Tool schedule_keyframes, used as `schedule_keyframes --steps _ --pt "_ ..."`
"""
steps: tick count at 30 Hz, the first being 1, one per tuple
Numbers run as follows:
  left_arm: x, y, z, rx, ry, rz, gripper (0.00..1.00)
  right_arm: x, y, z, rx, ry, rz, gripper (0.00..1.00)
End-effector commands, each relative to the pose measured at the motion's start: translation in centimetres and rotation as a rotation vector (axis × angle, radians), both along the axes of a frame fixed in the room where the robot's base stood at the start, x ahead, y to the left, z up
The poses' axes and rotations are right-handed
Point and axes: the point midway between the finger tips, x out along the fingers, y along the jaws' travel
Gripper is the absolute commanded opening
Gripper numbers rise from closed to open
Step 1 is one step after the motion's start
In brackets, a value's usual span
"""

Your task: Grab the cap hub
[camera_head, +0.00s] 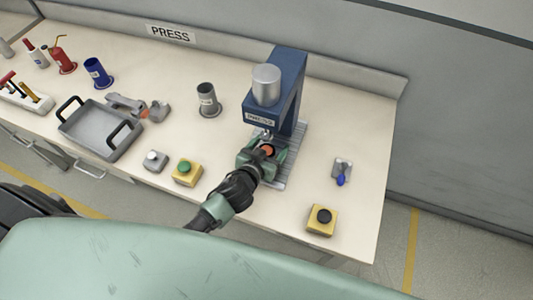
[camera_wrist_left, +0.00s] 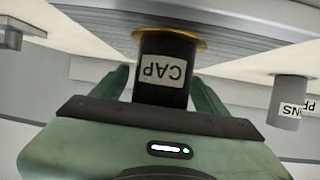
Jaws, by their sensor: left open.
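A black cylinder labelled CAP (camera_wrist_left: 164,72), which I take for the cap hub, stands on the press's grey base plate (camera_head: 293,158). In the left wrist view it appears upside down, with a gold ring where it meets the plate. My left gripper (camera_head: 266,152) is at the press base. Its two green fingers are open, one on each side of the cylinder; I cannot tell whether they touch it. In the head view the gripper mostly hides the cylinder, and an orange part (camera_head: 268,150) shows between the fingers. My right gripper is not in view.
The blue press (camera_head: 290,82) rises just behind the gripper. A grey cup (camera_head: 208,101) stands to its left. A green-button box (camera_head: 187,173) is left of my arm, and a black-button box (camera_head: 322,220) is at the front right. A grey tray (camera_head: 84,145) lies farther left.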

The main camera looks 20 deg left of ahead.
Motion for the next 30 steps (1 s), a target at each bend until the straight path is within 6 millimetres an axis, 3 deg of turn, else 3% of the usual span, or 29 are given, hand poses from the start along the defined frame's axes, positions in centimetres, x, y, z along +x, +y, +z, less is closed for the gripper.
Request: schedule_keyframes --steps 4,12,23,30 --pt "0.0 0.0 0.0 0.000 0.000 0.000 0.71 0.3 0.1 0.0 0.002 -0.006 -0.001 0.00" --pt "-0.1 0.0 0.0 -0.001 0.001 0.000 0.00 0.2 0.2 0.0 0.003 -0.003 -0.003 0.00" --pt "0.0 0.0 0.4 -0.001 -0.002 -0.001 0.00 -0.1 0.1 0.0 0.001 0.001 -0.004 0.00" --pt "0.0 0.0 2.6 -0.002 -0.005 -0.001 0.00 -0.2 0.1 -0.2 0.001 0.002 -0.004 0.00"
